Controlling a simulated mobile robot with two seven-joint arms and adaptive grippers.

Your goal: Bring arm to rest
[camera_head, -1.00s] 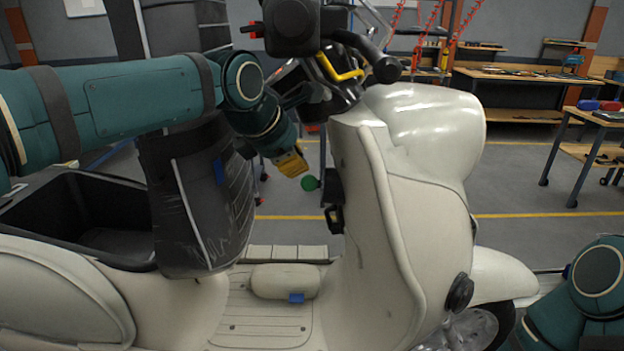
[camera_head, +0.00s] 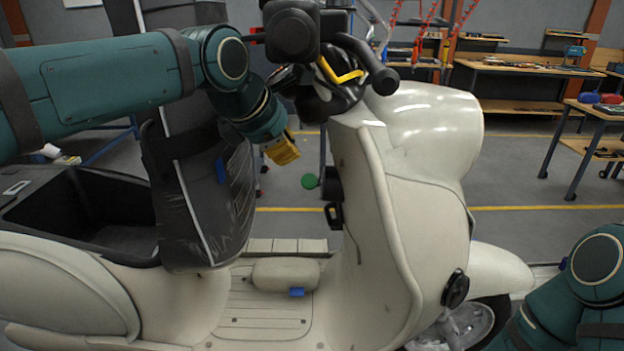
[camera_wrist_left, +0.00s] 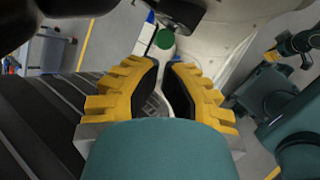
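My left arm comes in from the left in the head view, raised above the scooter's open storage bin. Its yellow-fingered left gripper (camera_head: 283,150) hangs pointing down in front of the upright dark seat and left of the front shield. In the left wrist view the left gripper's fingers (camera_wrist_left: 164,70) are apart with nothing between them. My right arm shows at the lower right of the head view, its gripper out of frame. In the left wrist view a small yellow-tipped part, seemingly my right gripper (camera_wrist_left: 272,56), shows at the right; its finger state is unclear.
A cream scooter (camera_head: 400,220) fills the middle. Its dark seat (camera_head: 205,200) stands upright beside the open bin (camera_head: 60,200), close to my left arm. The handlebar (camera_head: 350,50) is near my left gripper. Workbenches (camera_head: 530,75) stand far behind.

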